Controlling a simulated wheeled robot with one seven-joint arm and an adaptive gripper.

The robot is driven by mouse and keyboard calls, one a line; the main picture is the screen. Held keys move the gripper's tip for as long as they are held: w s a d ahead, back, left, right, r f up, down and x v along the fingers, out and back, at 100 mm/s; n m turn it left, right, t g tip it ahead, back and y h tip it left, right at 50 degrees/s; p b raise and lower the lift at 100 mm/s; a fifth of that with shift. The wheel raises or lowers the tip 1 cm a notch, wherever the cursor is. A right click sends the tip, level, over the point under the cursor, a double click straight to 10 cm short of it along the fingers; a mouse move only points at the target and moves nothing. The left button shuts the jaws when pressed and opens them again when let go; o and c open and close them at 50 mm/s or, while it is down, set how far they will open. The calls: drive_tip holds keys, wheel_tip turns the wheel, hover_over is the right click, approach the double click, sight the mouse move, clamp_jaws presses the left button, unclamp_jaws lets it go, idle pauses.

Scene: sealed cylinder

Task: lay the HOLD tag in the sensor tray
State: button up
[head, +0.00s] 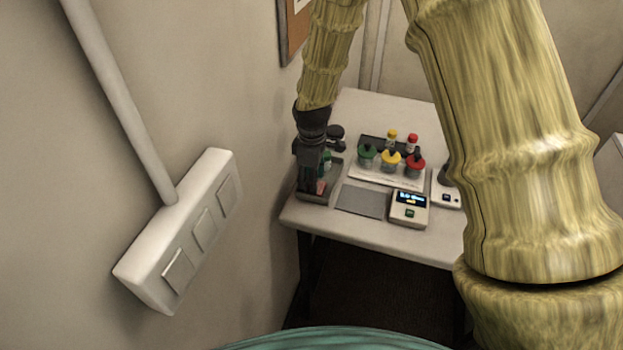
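My gripper (311,186) points down over a dark grey tray (325,198) at the left end of the table. This is probably the sensor tray; no label on it is readable. A small red piece (321,186) shows right beside the fingertips, low over or in the tray. It may be the HOLD tag, but no lettering is readable. I cannot tell whether the fingers grip it, touch it or only stand in front of it. The gripper hides much of the tray.
A rack (388,178) with green, yellow and red capped items stands right of the tray. A grey mat (363,201) and a small device with a lit display (409,208) lie in front. The wall is close on the left.

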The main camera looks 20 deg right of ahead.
wheel_tip(320, 180, up, 12)
drive_tip(key=b, duration=0.3)
drive_tip(key=shift+f, duration=0.25)
drive_tip(key=shift+r, duration=0.1)
idle(0.4)
